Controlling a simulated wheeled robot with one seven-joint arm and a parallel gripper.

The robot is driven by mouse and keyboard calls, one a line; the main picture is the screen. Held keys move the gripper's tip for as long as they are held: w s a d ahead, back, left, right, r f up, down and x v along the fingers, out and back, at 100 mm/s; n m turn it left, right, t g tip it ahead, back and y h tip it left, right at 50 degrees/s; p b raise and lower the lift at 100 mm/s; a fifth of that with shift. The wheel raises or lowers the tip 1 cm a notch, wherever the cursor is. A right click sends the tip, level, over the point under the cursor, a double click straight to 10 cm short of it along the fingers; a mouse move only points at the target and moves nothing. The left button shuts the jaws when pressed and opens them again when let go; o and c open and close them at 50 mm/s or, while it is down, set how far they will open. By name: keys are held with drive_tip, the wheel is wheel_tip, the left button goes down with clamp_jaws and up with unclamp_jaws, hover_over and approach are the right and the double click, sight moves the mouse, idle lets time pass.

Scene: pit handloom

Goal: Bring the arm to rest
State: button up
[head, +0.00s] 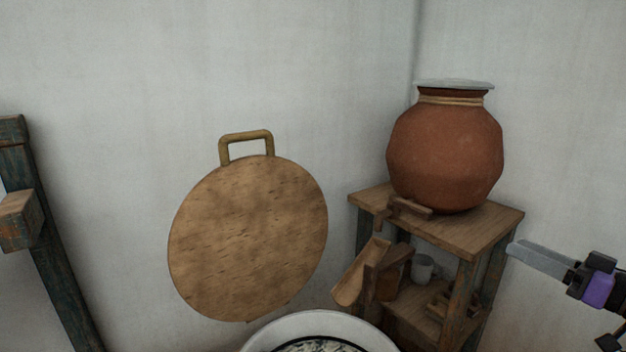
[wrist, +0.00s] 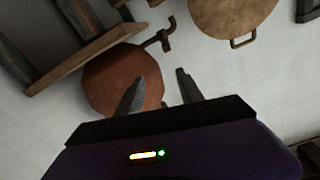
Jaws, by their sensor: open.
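My gripper (head: 535,256) is at the right edge in the head view, in front of the right side of a small wooden stand. In the wrist view my gripper (wrist: 167,76) shows two grey fingers spread apart with nothing between them. The rest of my arm is mostly out of frame.
A clay pot (head: 445,150) with a grey lid (head: 455,84) sits on the wooden stand (head: 480,222); the pot appears behind my fingers in the wrist view (wrist: 110,80). A round wooden disc (head: 250,240) is against the wall. A white-rimmed basin (head: 320,320) is at bottom centre.

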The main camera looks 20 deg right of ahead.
drive_tip(key=d+f+m+t+h, duration=0.1)
drive_tip(key=d+f+m+h, duration=0.1)
drive_tip(key=d+m+h, duration=0.65)
drive_tip(key=s+a+f+m+g+h+p, duration=0.25)
drive_tip(key=s+a+f+h, duration=0.45)
drive_tip(key=a, duration=0.4)
drive_tip(key=s+a+n+g+y+p, duration=0.1)
drive_tip(key=s+a+n+y+p, duration=0.7)
drive_tip(key=s+a, duration=1.8)
drive_tip(key=a+n+y, duration=0.2)
drive_tip(key=a, duration=0.1)
drive_tip(key=shift+a+f, duration=0.35)
drive_tip(key=shift+f, duration=0.05)
drive_tip(key=shift+s, duration=0.1)
drive_tip(key=shift+c, duration=0.2)
